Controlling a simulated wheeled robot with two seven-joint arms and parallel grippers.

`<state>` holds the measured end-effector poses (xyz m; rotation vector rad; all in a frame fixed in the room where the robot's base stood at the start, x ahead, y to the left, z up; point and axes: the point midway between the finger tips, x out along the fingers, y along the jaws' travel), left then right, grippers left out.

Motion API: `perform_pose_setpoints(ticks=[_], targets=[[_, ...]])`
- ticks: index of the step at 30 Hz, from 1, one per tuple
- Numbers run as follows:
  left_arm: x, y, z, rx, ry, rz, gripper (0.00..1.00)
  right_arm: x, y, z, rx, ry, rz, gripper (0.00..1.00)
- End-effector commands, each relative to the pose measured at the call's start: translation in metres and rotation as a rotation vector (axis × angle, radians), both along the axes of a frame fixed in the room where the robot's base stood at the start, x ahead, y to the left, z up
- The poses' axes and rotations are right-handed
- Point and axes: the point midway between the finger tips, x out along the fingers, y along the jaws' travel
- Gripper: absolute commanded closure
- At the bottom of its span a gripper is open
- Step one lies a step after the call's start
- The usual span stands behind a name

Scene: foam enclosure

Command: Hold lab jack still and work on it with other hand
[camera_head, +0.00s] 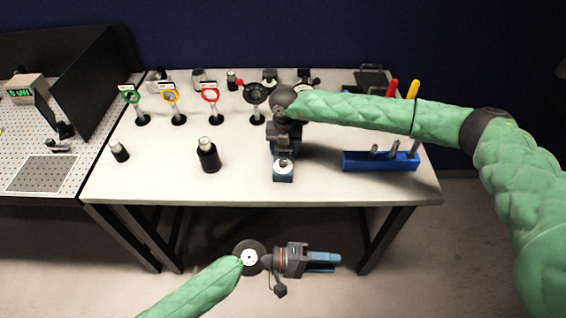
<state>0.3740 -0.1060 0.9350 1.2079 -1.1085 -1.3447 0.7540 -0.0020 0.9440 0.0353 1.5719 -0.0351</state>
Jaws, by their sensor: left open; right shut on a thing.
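My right arm comes in from the right, and its gripper (283,173) points down at the front middle of the white table. It is shut on a small piece with a grey round top, which seems to be the lab jack (283,162). The gripper hides much of it, and the exact grip cannot be made out. My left gripper (333,258) is open and empty. It points right, in front of the table and clear of it, apart from the jack.
A blue rack (380,162) with tools stands to the right on the table (240,185). Black bottles (208,157) stand to the left. Ring-topped posts, one red (210,95), one yellow (171,96) and one green (131,97), stand behind. The front edge is mostly bare.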

Motion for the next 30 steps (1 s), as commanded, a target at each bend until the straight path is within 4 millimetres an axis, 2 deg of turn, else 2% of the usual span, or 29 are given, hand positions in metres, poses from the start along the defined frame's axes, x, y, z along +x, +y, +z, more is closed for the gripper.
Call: perform_pose_setpoints(ticks=[7, 14, 21, 30], targets=[[0.053, 0.005, 0.031, -0.194, 0.271, 0.299, 0.56, 0.001, 0.000, 0.001, 0.001, -0.001, 0.000, 0.89], [0.107, 0.030, 0.046, -0.380, 0.532, 0.561, 0.56, 0.001, 0.000, 0.001, 0.001, -0.001, 0.000, 0.89], [0.152, 0.069, 0.044, -0.588, 0.810, 0.820, 0.56, 0.001, 0.000, 0.001, 0.001, -0.001, 0.000, 0.89], [0.185, 0.123, 0.027, -0.868, 1.099, 1.094, 0.56, 0.000, 0.000, 0.001, 0.001, -0.001, 0.000, 0.89]])
